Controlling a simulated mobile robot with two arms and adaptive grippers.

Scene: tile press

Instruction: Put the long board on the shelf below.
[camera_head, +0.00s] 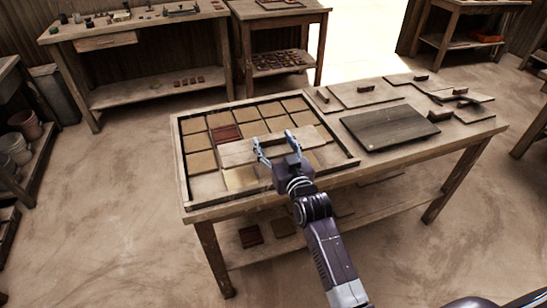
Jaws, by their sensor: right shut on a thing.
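A long, light wooden board (236,152) lies across the tile tray (184,190) on the near table, over several tan tiles. My right gripper (274,141) is shut on the board near its middle, with its two fingers apart along it. I cannot tell whether the board touches the tiles or is just above them. The shelf below (330,232) runs under the tabletop and is partly hidden by the tabletop and my right arm. My left gripper is out of view.
A dark red tile (226,133) lies in the tray. A reddish tile (250,237) and a brown tile (283,227) lie on the lower shelf's left. Table legs (214,260) flank it.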

